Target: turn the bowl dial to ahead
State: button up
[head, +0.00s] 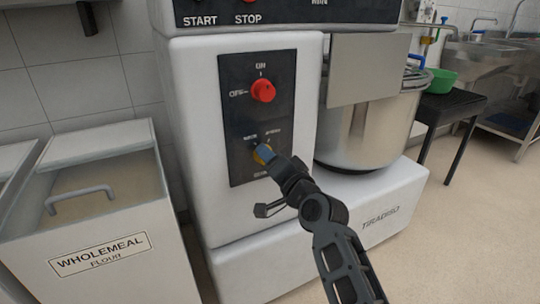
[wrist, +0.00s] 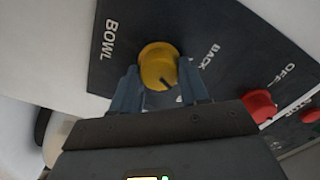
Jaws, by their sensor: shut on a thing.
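The bowl dial is a round yellow knob (wrist: 157,64) on a dark panel, beside the word BOWL. The dial's dark mark points down and slightly right in the wrist view, away from the word BACK. The small labels above the dial in the head view are too blurred to read surely.
A red on/off dial (head: 263,90) sits above on the same panel (head: 237,122); it also shows in the wrist view (wrist: 259,105). The steel mixing bowl (head: 368,132) is to the right. A wholemeal flour bin (head: 140,222) stands at left. Open floor lies at right.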

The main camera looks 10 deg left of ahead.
jog(key=shift+m, duration=0.5)
jog(key=o, duration=1)
jog(key=shift+o, duration=0.2)
jog(key=p+v, duration=0.2)
jog(key=v, duration=0.5)
jog(key=shift+s+d, duration=0.25)
jog(key=shift+s, duration=0.1)
